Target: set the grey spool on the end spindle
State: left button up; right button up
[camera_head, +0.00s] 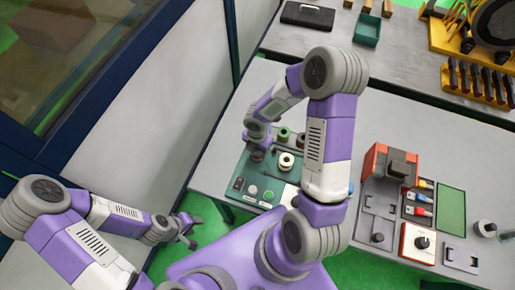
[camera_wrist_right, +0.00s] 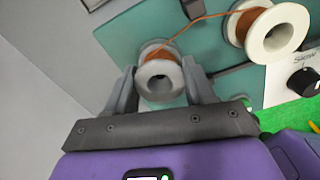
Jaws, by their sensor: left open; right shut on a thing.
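The grey spool (camera_wrist_right: 160,80) with copper wire is between the two fingers of my right gripper (camera_wrist_right: 163,88), which is shut on it. It is over the left part of the green winding panel (camera_wrist_right: 122,38). I cannot tell whether a spindle passes through it. In the head view my right gripper (camera_head: 259,149) is low over the panel's left side and mostly hides the spool. A copper strand runs from the grey spool to a white spool (camera_wrist_right: 276,30), which also shows in the head view (camera_head: 287,161). My left gripper (camera_head: 189,232) is open and empty, off the table.
A dark green spool (camera_head: 284,134) stands behind the white spool. The panel's front has knobs and buttons (camera_head: 252,190). A red-and-grey device (camera_head: 388,165) stands to the right of my right arm. The back bench (camera_head: 400,65) carries trays and a yellow rack.

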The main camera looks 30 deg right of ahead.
jog(key=o, duration=1.1)
jog(key=shift+o, duration=0.5)
jog(key=shift+o, duration=0.8)
jog(key=shift+r, duration=0.15)
notch_tip(320, 180, up, 7)
jog(key=p, duration=0.6)
jog(key=shift+p, duration=0.3)
